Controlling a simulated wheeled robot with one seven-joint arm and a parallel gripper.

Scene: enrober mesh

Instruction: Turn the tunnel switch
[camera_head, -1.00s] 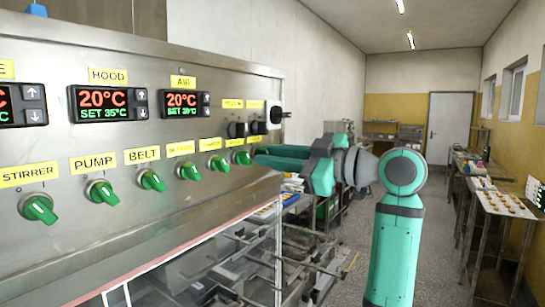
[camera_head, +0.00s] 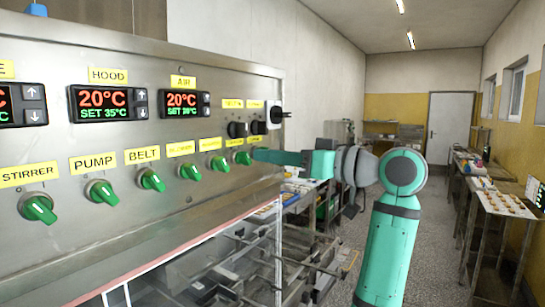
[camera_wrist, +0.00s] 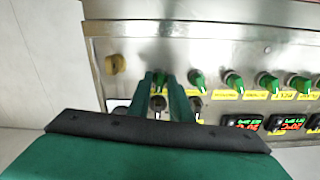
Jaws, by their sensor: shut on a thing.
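A row of green rotary switches runs along the steel panel (camera_head: 60,150). The rightmost green switch (camera_head: 242,158) in the head view is at my gripper's fingertips, and its small yellow label is too blurred to read. My gripper (camera_head: 254,155) reaches it from the right. In the wrist view the panel appears inverted, and that switch (camera_wrist: 159,77) sits between the two green fingers of my gripper (camera_wrist: 160,80). The fingers are shut on it and partly hide it. Its exact angle cannot be told.
The neighbouring green switch (camera_head: 219,163) is close on the left. Black knobs (camera_head: 238,129) and a black rotary handle (camera_head: 277,115) are just above. Temperature displays (camera_head: 105,103) show 20°C. A wire-mesh conveyor (camera_head: 245,262) lies below; the aisle at right is open.

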